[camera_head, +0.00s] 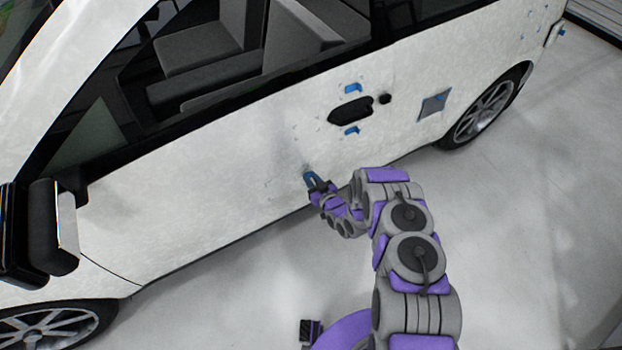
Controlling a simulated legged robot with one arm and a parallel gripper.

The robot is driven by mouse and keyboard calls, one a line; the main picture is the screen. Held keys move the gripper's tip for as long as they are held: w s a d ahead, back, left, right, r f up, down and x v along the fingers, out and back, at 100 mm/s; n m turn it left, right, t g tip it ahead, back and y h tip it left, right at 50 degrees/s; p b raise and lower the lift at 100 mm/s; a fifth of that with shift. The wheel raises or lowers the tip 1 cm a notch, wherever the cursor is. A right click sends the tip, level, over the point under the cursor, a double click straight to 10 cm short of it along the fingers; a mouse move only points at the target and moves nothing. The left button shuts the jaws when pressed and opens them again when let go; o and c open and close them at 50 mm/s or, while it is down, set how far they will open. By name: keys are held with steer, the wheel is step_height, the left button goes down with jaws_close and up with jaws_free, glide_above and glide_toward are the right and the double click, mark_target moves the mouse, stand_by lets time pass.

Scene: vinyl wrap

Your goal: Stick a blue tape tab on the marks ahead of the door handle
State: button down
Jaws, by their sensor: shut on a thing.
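The white car door (230,160) fills the middle of the view. Its dark door handle recess (350,109) has a blue tape tab (353,88) above it and another blue tab (351,130) below it. Faint specks, perhaps the marks, show on the door left of the handle; they are too small to make out. My gripper (316,182) is at the door surface, below and left of the handle. It is shut on a blue tape tab (310,178). I cannot tell whether that tab touches the door.
A grey square patch with a blue piece (433,104) is on the panel right of the handle. A round dark hole (385,98) sits beside the handle. The side mirror (50,228) juts out at the left. The pale floor (530,200) is clear at the right.

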steer(key=shift+s+d, duration=0.1)
steer(key=f+v, duration=0.1)
steer(key=v, duration=0.5)
steer(key=shift+s+d+p, duration=0.25)
steer(key=shift+s+p, duration=0.1)
stand_by(0.7)
stand_by(0.3)
